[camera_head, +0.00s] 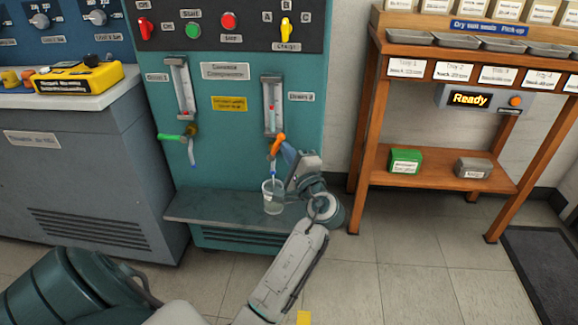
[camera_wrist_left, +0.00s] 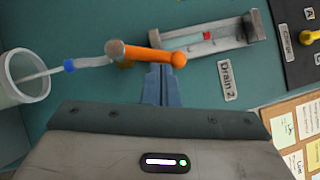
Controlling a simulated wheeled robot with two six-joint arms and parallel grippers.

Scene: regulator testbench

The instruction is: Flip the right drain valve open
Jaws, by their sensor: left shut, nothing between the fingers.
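The right drain valve has an orange handle (camera_head: 278,144) below the right gauge tube on the teal bench, labelled Drain 2. In the head view the handle slants, its upper end toward the right. In the left wrist view the orange handle (camera_wrist_left: 150,54) lies just ahead of my fingertips. My left gripper (camera_head: 289,152) is shut and empty, its blue fingers (camera_wrist_left: 158,80) close together at the handle. I cannot tell whether they touch it. A clear tube runs from the valve down into a beaker (camera_head: 273,200) on the bench's ledge. My right gripper is out of view.
The left drain valve has a green handle (camera_head: 171,137) pointing left. The beaker stands close to my left wrist. A wooden rack (camera_head: 440,165) stands at the right and a grey cabinet (camera_head: 85,150) at the left. The floor between bench and rack is clear.

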